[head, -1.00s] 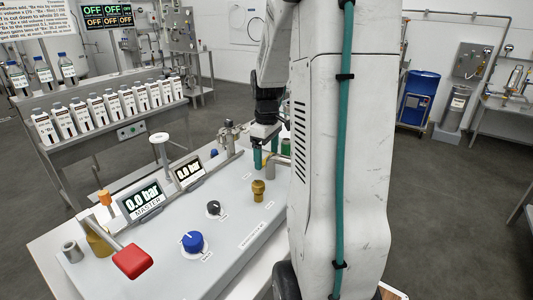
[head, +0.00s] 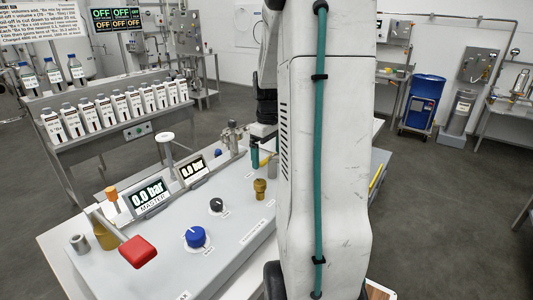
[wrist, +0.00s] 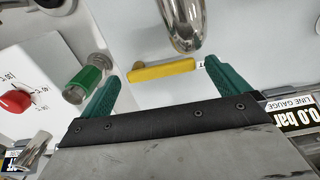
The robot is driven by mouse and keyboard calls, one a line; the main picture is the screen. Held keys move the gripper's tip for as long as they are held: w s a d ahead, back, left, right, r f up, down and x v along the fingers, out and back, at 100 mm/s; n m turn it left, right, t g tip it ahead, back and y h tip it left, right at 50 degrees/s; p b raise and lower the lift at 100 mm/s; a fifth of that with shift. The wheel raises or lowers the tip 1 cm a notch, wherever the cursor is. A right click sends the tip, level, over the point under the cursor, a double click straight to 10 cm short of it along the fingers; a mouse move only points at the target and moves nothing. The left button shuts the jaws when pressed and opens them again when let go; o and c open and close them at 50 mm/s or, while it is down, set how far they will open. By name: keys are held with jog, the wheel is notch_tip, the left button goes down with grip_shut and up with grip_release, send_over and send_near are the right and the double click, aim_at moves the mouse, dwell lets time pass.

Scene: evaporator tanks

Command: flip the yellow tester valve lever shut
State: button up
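The yellow lever (wrist: 162,70) lies across the gap between my gripper's fingers in the wrist view, a little beyond the fingertips. My gripper (wrist: 169,80) is open, with a green finger on each side. The right finger is close to the lever's right end, by a small white label; I cannot tell whether they touch. A shiny metal cylinder (wrist: 184,25) stands just above the lever in the picture. In the head view, my gripper (head: 259,156) is low over the far part of the grey console, partly hidden by my arm. The lever is not clearly visible there.
A green-banded fitting (wrist: 88,80) is close to the left finger, with a red knob (wrist: 15,101) beyond. The line gauge (wrist: 298,116) is at right. The console (head: 150,275) carries a red handle (head: 138,251), blue knob (head: 196,237) and brass fitting (head: 260,189).

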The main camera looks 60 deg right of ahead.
notch_tip(320, 180, up, 8)
jog(key=shift+f, duration=0.1)
dwell(0.4)
dwell(0.5)
jog(key=shift+m, duration=0.3)
jog(key=s+a, duration=0.4)
jog(key=a, duration=0.7)
jog(key=s+a+r+t, duration=0.1)
jog(key=s+a, duration=0.3)
jog(key=a, duration=0.8)
jog(key=s+a+n, duration=0.1)
jog(key=s+a, duration=0.4)
jog(key=a, duration=0.7)
jog(key=shift+r, duration=0.25)
